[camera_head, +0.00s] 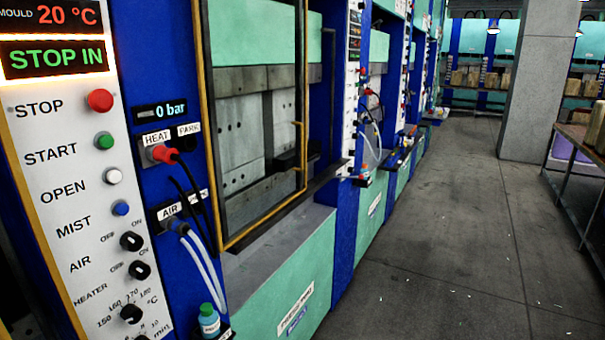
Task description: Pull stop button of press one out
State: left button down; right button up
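The red stop button (100,100) sits on the white control panel (60,130) of the nearest press, at the left, beside the label STOP. The lit display (56,57) above it reads STOP IN in green, and the mould display (52,14) reads 20 °C. Below the stop button are a green start button (104,141), a white open button (113,176) and a blue mist button (121,208). Neither of my grippers shows in the head view.
A red plug (163,154) in the HEAT socket and a hose in the AIR socket stick out right of the panel. A small bottle (209,320) stands below. The yellow-framed press door (302,150) is beside them. The aisle floor (440,210) is open; a table stands right.

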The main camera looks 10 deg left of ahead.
aim_at(101, 101)
jog(key=u, duration=1.3)
